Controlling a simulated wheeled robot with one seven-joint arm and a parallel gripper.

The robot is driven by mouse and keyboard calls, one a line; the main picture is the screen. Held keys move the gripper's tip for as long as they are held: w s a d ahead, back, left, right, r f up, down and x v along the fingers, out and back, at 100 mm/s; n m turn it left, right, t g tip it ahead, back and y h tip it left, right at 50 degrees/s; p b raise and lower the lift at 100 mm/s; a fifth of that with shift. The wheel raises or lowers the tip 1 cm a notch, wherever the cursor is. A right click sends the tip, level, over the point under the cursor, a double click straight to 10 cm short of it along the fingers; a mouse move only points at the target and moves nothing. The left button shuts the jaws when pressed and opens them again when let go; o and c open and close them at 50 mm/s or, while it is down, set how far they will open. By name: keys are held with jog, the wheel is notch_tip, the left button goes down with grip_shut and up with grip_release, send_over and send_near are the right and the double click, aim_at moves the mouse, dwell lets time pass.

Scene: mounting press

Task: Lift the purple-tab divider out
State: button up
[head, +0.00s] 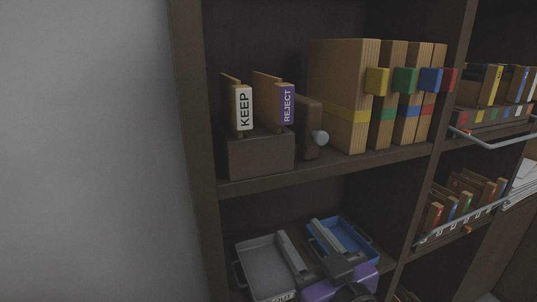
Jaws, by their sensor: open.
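The purple-tab divider (287,104) is a tan board with a purple front tab reading REJECT. It stands upright in a dark brown block (261,157) on the upper shelf. A second tan divider with a white KEEP tab (243,109) stands to its left in the same block, with a gap between them. My gripper (297,229) is low in the picture, in front of the lower shelf, well below the block. Its two grey fingers are apart, with nothing seen between them. The lower part of the purple-tab divider is hidden in the block.
A brown bookend with a grey knob (320,138) stands just right of the block. Beyond it are tan files with coloured tabs (345,95). A grey tray (262,262) and a blue tray (353,238) lie on the lower shelf. The shelf's left upright (196,150) is close to the block.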

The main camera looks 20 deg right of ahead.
aim_at(286, 115)
jog(key=shift+m+t, duration=0.3)
jog(key=shift+t, duration=0.1)
jog(key=w+r, duration=0.1)
jog(key=r, duration=0.2)
jog(key=w+r, duration=0.1)
jog(key=r, duration=0.3)
jog(key=w+r, duration=0.1)
jog(key=r, duration=0.3)
jog(key=shift+w+a+r+p, duration=0.1)
jog(key=shift+w+a+p, duration=0.15)
jog(key=shift+p, duration=0.05)
jog(key=r, duration=0.8)
jog(key=shift+w+a+r, duration=0.15)
jog(key=shift+w+r, duration=0.2)
jog(key=shift+r, duration=0.05)
jog(key=shift+r+g+p, duration=0.3)
jog(key=shift+w+a, duration=0.1)
jog(key=shift+w, duration=0.1)
jog(key=shift+w+f, duration=0.1)
jog(key=shift+w, duration=0.75)
jog(key=w+p, duration=0.2)
jog(key=w, duration=0.3)
jog(key=shift+w, duration=0.35)
jog(key=shift+c, duration=0.2)
grip_shut()
